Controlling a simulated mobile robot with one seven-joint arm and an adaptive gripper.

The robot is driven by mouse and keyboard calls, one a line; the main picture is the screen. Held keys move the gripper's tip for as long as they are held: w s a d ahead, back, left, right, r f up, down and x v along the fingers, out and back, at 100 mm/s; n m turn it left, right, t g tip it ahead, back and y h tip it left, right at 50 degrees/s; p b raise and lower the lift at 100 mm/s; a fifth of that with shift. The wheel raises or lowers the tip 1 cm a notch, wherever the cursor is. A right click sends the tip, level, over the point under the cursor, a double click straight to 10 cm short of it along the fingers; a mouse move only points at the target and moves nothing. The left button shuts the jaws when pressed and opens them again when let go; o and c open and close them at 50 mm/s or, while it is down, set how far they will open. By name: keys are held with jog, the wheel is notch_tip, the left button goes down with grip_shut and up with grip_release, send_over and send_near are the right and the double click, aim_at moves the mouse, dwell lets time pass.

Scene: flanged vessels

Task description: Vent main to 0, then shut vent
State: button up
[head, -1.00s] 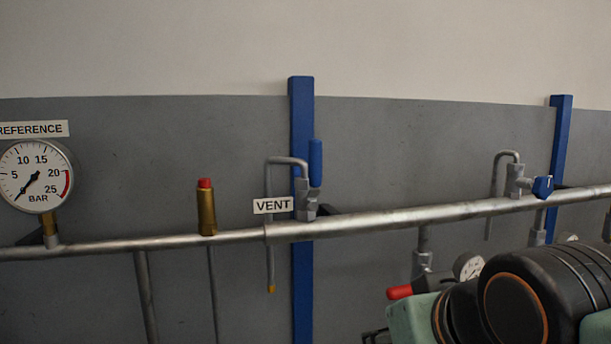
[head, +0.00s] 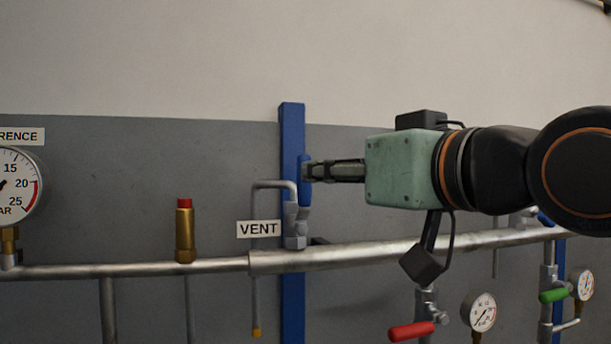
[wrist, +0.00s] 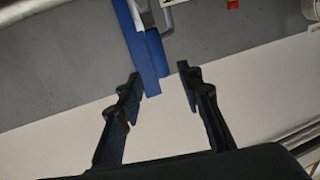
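The vent valve (head: 296,227) sits on the horizontal pipe beside the VENT label (head: 258,229). Its blue lever handle (head: 304,179) stands upright in front of a blue post. My gripper (head: 308,171) reaches in from the right at the handle's height. In the wrist view my gripper (wrist: 160,75) is open, its fingers apart, with the handle (wrist: 156,53) and post between or just beyond the tips. I cannot tell whether a finger touches the handle. The REFERENCE gauge (head: 18,188) is cut off at the left edge. No gauge labelled main is readable.
A brass fitting with a red cap (head: 185,230) stands on the pipe (head: 350,257) left of the vent. Below my arm are a red handle (head: 411,331), a green handle (head: 553,295) and small gauges (head: 483,311). The wall above the pipe is clear.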

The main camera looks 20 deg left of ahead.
jog(key=p, duration=0.1)
send_over(305, 207)
jog(key=shift+w+a, duration=0.15)
jog(key=shift+w, duration=0.1)
jog(key=shift+c, duration=0.3)
grip_shut()
